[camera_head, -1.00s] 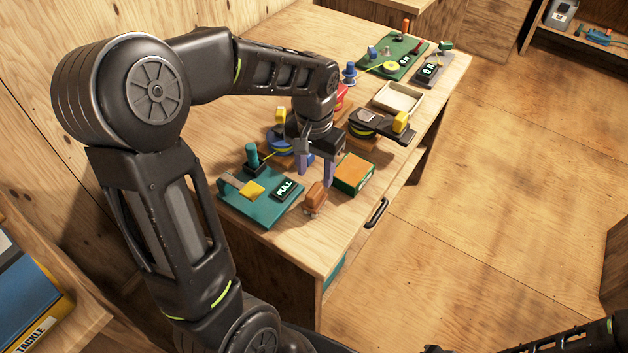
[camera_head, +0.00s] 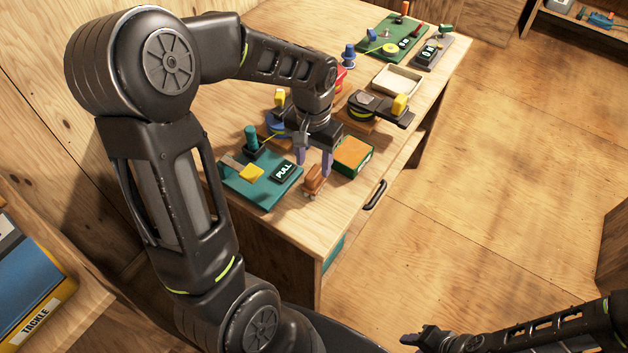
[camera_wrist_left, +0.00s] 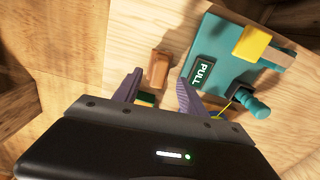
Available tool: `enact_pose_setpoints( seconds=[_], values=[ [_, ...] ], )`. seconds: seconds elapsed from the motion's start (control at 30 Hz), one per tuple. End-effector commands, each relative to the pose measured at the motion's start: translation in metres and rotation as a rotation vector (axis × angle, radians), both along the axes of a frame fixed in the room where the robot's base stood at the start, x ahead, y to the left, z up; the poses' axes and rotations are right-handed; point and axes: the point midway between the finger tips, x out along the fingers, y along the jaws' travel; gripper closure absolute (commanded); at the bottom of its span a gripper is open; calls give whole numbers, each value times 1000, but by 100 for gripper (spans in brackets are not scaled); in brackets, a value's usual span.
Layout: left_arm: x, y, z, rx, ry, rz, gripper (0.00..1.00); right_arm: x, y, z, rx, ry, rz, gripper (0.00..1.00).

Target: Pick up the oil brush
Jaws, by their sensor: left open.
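The oil brush, as I take it, is the small brown-handled piece (camera_head: 315,179) near the front edge of the workbench, beside the green PULL board. It also shows in the left wrist view as a brown block (camera_wrist_left: 158,68). My left gripper (camera_head: 313,165) points down over it with its purple fingers apart. In the left wrist view the brush appears between and just past the fingertips (camera_wrist_left: 160,80); I cannot tell whether they touch. The brush's lower end is not clear. My right gripper (camera_head: 427,338) is low at the bottom of the head view, away from the bench.
The green PULL board (camera_head: 260,190) with a yellow block and teal peg lies left of the brush. An orange-topped green box (camera_head: 353,155) stands close on the right. A black reel piece (camera_head: 375,107) and a pale tray (camera_head: 398,81) are farther back.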

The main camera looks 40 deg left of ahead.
Motion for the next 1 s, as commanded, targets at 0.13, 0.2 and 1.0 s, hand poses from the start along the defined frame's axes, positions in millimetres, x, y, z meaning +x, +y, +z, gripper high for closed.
enact_pose_setpoints(
  seconds=[0.13, 0.2, 1.0],
  values=[
    [-1, -1, -17, -1, 7, -1, 51, -1, 0, 7, -2, 2, -1, 64],
    [-1, -2, -27, -1, 7, -2, 51, -1, -1, 11, -3, 3, -1, 64],
    [0, -2, -49, 0, 0, 0, 52, -1, -1, 10, -3, 4, -2, 64]
  ],
)
